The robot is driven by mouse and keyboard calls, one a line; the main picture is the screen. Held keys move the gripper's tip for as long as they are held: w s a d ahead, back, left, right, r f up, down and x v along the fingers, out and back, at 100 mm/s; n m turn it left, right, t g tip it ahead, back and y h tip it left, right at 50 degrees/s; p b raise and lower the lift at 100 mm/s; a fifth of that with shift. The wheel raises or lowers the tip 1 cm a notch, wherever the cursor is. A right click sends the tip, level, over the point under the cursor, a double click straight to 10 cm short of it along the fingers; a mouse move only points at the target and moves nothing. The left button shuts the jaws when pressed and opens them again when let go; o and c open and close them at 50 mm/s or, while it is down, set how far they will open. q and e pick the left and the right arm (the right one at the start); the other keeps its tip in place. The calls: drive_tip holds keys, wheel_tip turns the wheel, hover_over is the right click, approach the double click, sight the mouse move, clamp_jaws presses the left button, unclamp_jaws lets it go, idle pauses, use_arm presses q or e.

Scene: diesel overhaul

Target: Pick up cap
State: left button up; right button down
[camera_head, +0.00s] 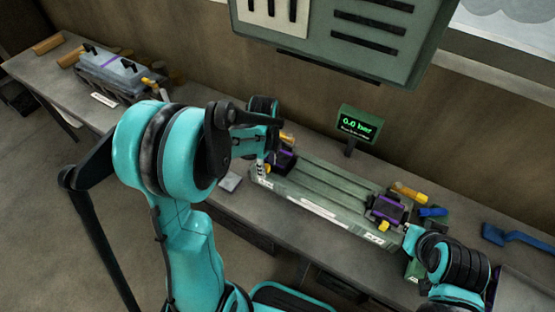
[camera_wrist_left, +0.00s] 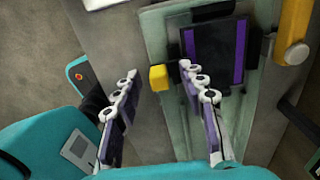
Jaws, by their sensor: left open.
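A small yellow cap (camera_wrist_left: 158,77) shows in the left wrist view beside a dark block with purple side stripes (camera_wrist_left: 213,60). My left gripper (camera_wrist_left: 157,72) is open, and its white-and-purple fingers stand on either side of the cap in the picture. A gap shows on both sides. In the head view my left gripper (camera_head: 262,164) is at the left end of the green bench fixture (camera_head: 325,190), and the cap there is hidden. Another small yellow piece (camera_head: 384,226) shows by the right purple-edged block (camera_head: 386,208). My right gripper (camera_head: 409,237) is near it, its fingers unclear.
A display reading 0.0 bar (camera_head: 358,127) stands behind the fixture. A blue tool (camera_head: 515,236) lies at the right. A grey engine-like unit (camera_head: 115,72) sits far left.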

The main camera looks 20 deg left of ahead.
use_arm(q)
drive_tip(key=shift+r, duration=0.1)
clamp_jaws()
drive_tip(key=shift+r, duration=0.1)
